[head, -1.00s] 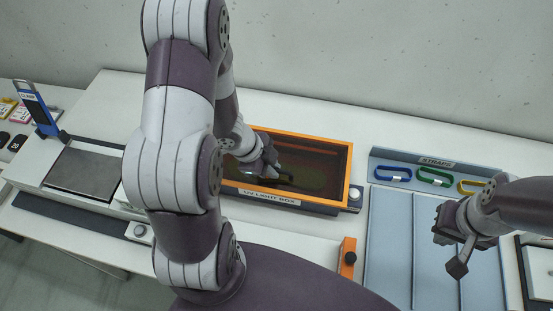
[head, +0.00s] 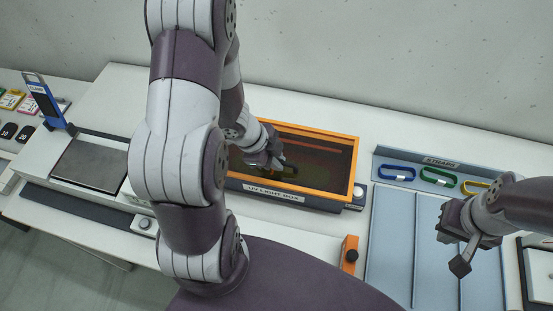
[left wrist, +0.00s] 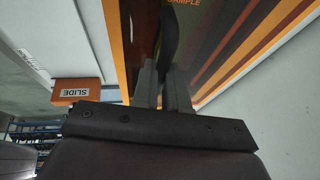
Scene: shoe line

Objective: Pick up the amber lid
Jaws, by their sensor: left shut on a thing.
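The amber lid (head: 325,168) is a dark amber pane with an orange frame, over the UV light box (head: 318,204) in the middle of the bench. My left gripper (head: 277,162) is at the lid's left part in the head view. In the left wrist view, my left gripper (left wrist: 164,88) is shut on the lid's black handle (left wrist: 170,40), which stands between the two fingers. I cannot tell whether the lid rests on the box or is slightly raised. My right gripper (head: 455,250) hangs over the blue-grey panels at the right, apart from the lid; its fingers show unclearly.
An orange SLIDE block (head: 349,254) stands at the bench's front. A strap tray (head: 432,162) with blue, green and yellow straps is to the right. A grey plate (head: 88,164) and a blue clamp (head: 45,103) are to the left. The bench behind the box is clear.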

